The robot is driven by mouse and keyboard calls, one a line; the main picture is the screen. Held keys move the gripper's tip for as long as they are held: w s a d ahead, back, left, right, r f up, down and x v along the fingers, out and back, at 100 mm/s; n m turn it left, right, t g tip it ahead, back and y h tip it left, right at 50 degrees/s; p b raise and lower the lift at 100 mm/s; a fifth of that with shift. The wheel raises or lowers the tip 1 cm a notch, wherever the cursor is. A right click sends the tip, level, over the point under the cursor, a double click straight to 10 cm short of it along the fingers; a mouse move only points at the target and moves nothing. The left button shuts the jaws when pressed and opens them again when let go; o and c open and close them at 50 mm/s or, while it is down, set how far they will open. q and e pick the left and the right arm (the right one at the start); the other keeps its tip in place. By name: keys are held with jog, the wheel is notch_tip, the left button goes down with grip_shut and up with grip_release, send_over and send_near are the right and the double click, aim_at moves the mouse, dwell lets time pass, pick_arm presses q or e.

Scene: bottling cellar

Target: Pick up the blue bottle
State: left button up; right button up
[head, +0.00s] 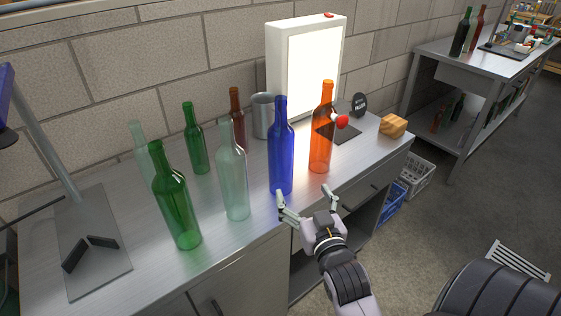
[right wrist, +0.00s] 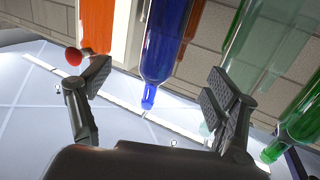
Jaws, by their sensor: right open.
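The blue bottle (head: 281,150) stands upright near the front edge of the metal bench. My right gripper (head: 304,196) is open and empty at the bench's front edge, low and just to the right of the bottle's base. Its left fingertip shows close in front of that base; I cannot tell whether they touch. In the right wrist view, which looks inverted, the blue bottle (right wrist: 165,45) shows between the spread fingers of the gripper (right wrist: 160,88), beyond them. My left gripper is out of view.
An orange bottle (head: 321,130) stands close on the right, a pale clear bottle (head: 234,175) close on the left. Green bottles (head: 177,205), a brown one and a steel pot (head: 264,117) stand around. A lit panel (head: 310,70) is behind.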

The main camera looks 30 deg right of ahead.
aim_at(287, 163)
jog(key=p+x, duration=0.1)
jog(key=x, duration=0.9)
jog(key=shift+w+d, duration=0.1)
jog(key=shift+w, duration=0.15)
jog(key=shift+w+d+f, duration=0.15)
jog(key=shift+w+d, duration=0.05)
jog(key=shift+w, duration=0.35)
jog(key=x, duration=0.3)
jog(key=p+x, duration=0.1)
jog(key=x, duration=0.1)
jog(key=shift+w+a+f, duration=0.25)
jog(key=shift+a, duration=0.1)
jog(key=shift+s, duration=0.1)
jog(key=shift+c, duration=0.3)
jog(key=c, duration=1.6)
jog(key=shift+r, duration=0.1)
jog(key=shift+c, duration=0.2)
